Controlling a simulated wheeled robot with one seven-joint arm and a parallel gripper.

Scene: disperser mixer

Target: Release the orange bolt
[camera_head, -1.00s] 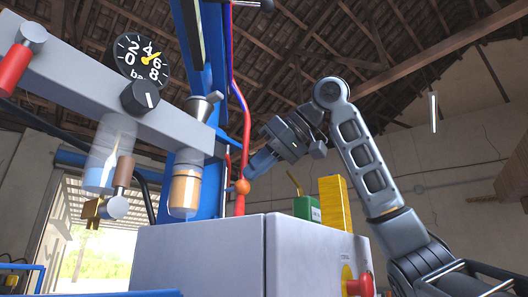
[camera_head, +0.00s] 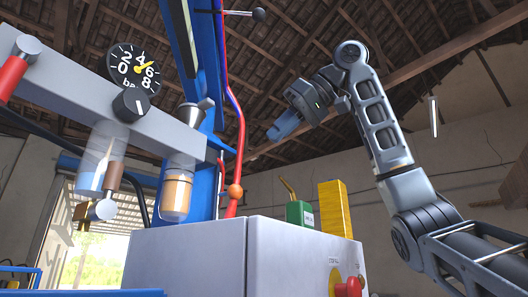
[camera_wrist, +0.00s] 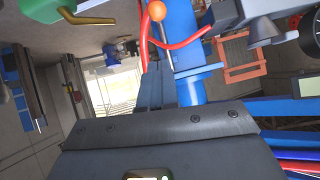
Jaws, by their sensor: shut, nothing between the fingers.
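The orange bolt (camera_head: 235,191) shows as a round orange knob beside the red hose and the blue column, just above the grey cabinet. In the wrist view the orange knob (camera_wrist: 156,11) is at the top, on the end of a thin grey rod. My gripper (camera_head: 272,136) is up and to the right of the knob, clear of it, with its blue-looking fingers pointing down and left. In the wrist view my gripper's fingers (camera_wrist: 158,82) are together with nothing between them. The knob is apart from the fingertips.
The grey cabinet (camera_head: 200,262) has a red knob (camera_head: 348,287) on its side. A green can (camera_head: 299,213) and a yellow block (camera_head: 334,208) stand on it. A red hose (camera_head: 240,140) runs along the blue column (camera_head: 203,60). A pressure gauge (camera_head: 134,70) is at left.

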